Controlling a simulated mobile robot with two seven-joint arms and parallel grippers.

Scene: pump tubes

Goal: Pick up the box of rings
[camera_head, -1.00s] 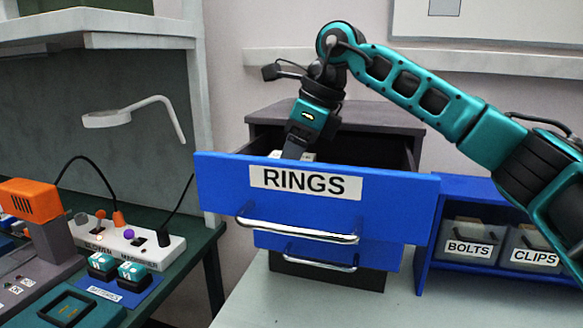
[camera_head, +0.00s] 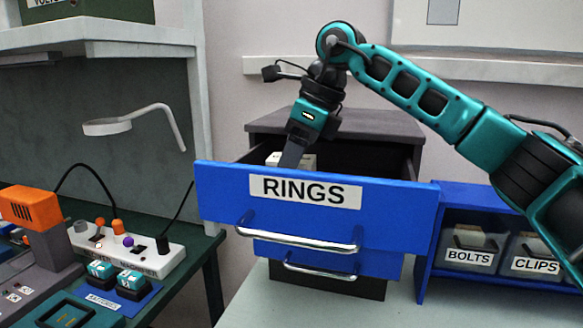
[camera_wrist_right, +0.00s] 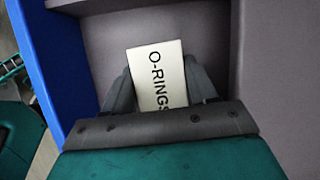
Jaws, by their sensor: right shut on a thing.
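The box of rings (camera_wrist_right: 158,75) is a small white box lettered O-RINGS. In the right wrist view it stands between the two dark fingers of my right gripper (camera_wrist_right: 160,90), which are shut on it from both sides. In the head view my right gripper (camera_head: 292,155) reaches down into the open blue drawer labelled RINGS (camera_head: 400,205). A white piece of the box (camera_head: 308,161) shows beside the fingers, just above the drawer front. The drawer front hides the fingertips and the lower part of the box. My left gripper is out of view.
The drawer sits in a dark cabinet (camera_head: 340,124) with a second closed blue drawer (camera_head: 280,250) below. A blue shelf on the right holds bins labelled BOLTS (camera_head: 470,257) and CLIPS (camera_head: 535,265). A green bench with a power strip (camera_head: 150,260) is at left.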

